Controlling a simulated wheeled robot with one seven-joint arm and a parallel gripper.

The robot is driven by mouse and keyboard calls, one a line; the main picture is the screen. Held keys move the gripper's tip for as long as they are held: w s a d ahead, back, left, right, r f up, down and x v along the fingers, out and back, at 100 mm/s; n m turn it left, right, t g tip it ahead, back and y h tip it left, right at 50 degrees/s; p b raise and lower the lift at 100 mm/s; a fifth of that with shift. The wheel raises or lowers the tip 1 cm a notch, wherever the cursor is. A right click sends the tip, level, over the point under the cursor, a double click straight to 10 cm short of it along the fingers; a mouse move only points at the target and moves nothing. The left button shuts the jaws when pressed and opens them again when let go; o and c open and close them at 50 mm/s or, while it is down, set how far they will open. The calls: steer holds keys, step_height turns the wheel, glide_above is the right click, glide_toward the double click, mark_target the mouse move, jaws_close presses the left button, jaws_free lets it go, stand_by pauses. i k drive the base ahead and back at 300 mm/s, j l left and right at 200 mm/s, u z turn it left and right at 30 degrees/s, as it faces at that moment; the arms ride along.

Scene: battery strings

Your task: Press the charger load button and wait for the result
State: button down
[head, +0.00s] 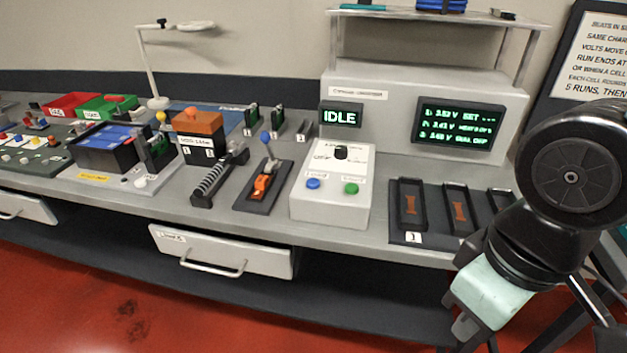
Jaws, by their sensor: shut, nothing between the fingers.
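The charger cabinet (375,100) is grey and stands at the back right of the bench. Its small display (341,117) reads IDLE, and its larger screen (459,127) shows several green lines. In front is a pale control box (331,205) with a black knob (341,152), a blue button (313,183) and a green button (351,188). The button labels are too small to read. My gripper (468,328) is at the lower right, shut and empty, in front of the bench edge and apart from both buttons. My arm partly covers it.
Dark trays (411,205) with slots sit right of the control box. A lever switch (264,183) and a ribbed black part (217,177) sit left of it. A drawer (222,251) sticks out below the bench.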

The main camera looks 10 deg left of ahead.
mark_target(312, 183)
steer(key=j+z, duration=0.2)
steer(key=z, duration=0.2)
steer(key=j+z, duration=0.25)
steer(key=z, duration=0.2)
steer(key=k+j+z, duration=0.1)
steer(key=j, duration=0.35)
steer(key=k+j+z, duration=0.1)
steer(key=j, duration=0.35)
steer(key=k+j+z, duration=0.1)
steer(key=j, duration=0.3)
steer(key=k+j+z, duration=0.1)
steer(key=j, duration=0.35)
steer(key=k+j, duration=0.15)
steer(key=j, duration=0.25)
steer(key=z, duration=0.05)
